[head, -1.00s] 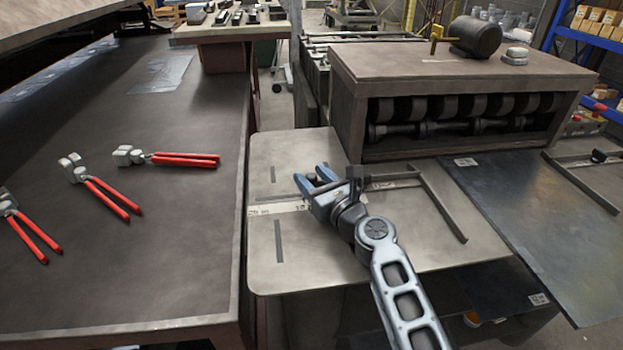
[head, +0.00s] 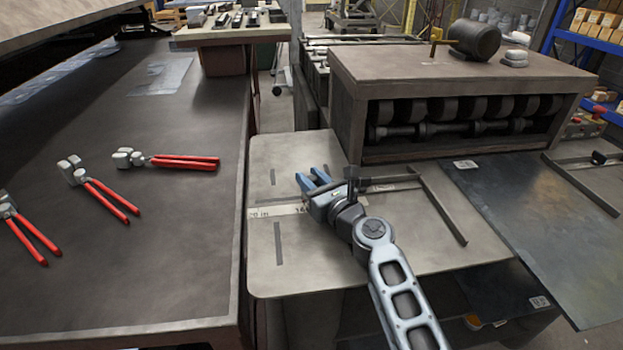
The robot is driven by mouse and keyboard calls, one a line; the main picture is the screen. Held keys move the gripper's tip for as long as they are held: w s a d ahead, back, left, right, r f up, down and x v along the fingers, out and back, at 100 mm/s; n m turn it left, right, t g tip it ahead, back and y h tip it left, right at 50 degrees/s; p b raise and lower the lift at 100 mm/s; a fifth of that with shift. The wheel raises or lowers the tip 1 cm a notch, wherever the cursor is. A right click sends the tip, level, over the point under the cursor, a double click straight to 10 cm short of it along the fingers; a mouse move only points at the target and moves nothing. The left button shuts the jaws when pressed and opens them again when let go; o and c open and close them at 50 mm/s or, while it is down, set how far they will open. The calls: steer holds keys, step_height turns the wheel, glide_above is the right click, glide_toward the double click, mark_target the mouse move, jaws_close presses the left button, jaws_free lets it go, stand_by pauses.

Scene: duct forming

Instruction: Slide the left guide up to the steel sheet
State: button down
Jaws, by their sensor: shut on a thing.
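The left guide (head: 443,209) is a grey L-shaped bar on the feed table, left of the steel sheet. Its long bar stands apart from the sheet, with a strip of bare table between. Its arm runs left to a dark upright piece beside my gripper. The steel sheet (head: 545,215) is dark and flat, lying at the right with small white labels. My gripper (head: 312,180), with blue fingers, is low over the table at the left end of the guide's arm. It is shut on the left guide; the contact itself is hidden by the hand.
The roller machine (head: 455,85) stands behind the feed table (head: 300,255). Another guide (head: 585,185) lies on the sheet's right side. A dark bench (head: 130,250) at the left holds several red-handled pliers (head: 105,195).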

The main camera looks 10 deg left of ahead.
steer(key=w+d, duration=0.1)
steer(key=d, duration=0.2)
steer(key=w+d, duration=0.1)
steer(key=d, duration=0.3)
steer(key=w+d, duration=0.1)
steer(key=d, duration=0.2)
steer(key=shift+d+r+b, duration=0.1)
steer(key=shift+d+b, duration=0.15)
steer(key=shift+b, duration=0.05)
steer(key=c, duration=1.1)
jaws_free()
steer(key=shift+o, duration=0.7)
steer(key=shift+a, duration=0.15)
steer(key=shift+s, duration=0.1)
steer(key=shift+v, duration=3.85)
